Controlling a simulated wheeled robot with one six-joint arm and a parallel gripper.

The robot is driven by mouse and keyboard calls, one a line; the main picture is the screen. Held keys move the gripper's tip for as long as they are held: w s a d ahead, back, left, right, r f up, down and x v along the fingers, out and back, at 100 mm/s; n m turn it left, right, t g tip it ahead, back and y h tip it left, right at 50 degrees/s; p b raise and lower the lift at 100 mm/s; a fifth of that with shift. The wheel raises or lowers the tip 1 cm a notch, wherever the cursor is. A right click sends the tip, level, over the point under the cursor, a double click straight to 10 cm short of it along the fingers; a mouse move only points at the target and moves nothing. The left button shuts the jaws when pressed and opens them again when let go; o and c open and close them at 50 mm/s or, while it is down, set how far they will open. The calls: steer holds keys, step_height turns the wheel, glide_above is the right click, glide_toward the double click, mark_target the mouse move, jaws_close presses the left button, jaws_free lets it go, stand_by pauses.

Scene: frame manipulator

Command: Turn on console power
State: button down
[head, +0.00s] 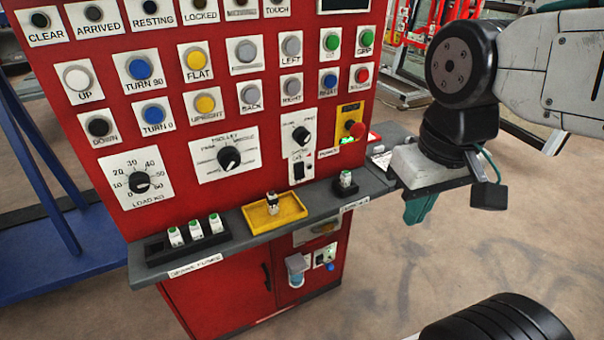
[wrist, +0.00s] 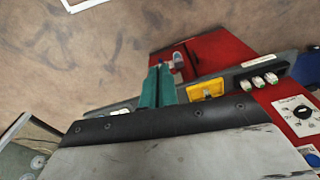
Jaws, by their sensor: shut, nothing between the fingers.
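The red control console (head: 140,50) stands at the left and centre of the head view, its face covered in labelled buttons and dials. A white plate with a black knob (head: 301,135) and a small black switch (head: 299,170) below it is at the lower right of the face. A small label, seemingly reading POWER (head: 329,153), is beside it.
A grey shelf (head: 225,240) juts out below the panel. It bears a yellow tray (head: 275,213) with a small part in it, a black rack of several fuse-like pieces (head: 187,238) and a small black piece (head: 345,183). Open floor lies to the right.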

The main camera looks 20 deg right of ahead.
steer(key=w+d+f+m+t+h, duration=0.25)
steer(key=w+f+m, duration=0.45)
steer(key=w+f, duration=0.85)
steer(key=w+a+r+m+t+y, duration=0.1)
steer(key=w+a+m+t+y, duration=0.3)
steer(key=w+m, duration=0.5)
steer(key=shift+w+a+r+t, duration=0.15)
steer(key=shift+w+a+t, duration=0.15)
steer(key=shift+w, duration=1.15)
